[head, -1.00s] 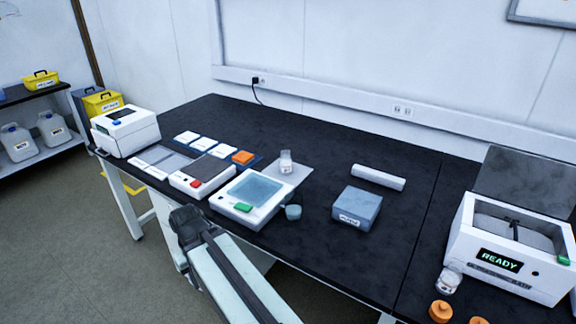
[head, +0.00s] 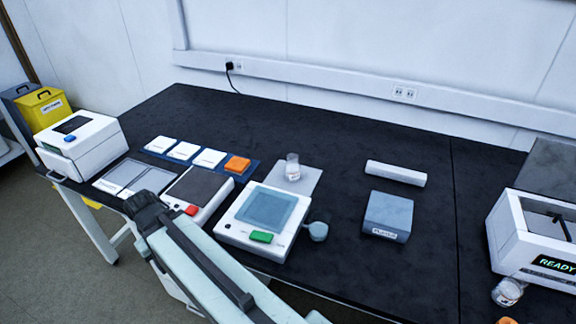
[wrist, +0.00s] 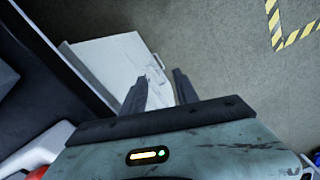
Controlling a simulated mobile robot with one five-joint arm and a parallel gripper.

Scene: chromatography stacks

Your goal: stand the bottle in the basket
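A small clear bottle with a white label (head: 292,167) stands upright on a grey mat (head: 306,182) at the middle of the bench. A second clear glass container (head: 507,292) is beside the white bath (head: 548,232) at the right edge; whether it is a bottle I cannot tell. The bath's display reads READY. A dark handle-like part shows in its opening, but I cannot make out a basket clearly. In the wrist view my gripper (wrist: 162,77) has its two fingers apart with nothing between them. It is over the floor in front of the bench, away from both glass items.
Clear black surface lies between box and bath. A white panel (wrist: 115,60) is below my gripper.

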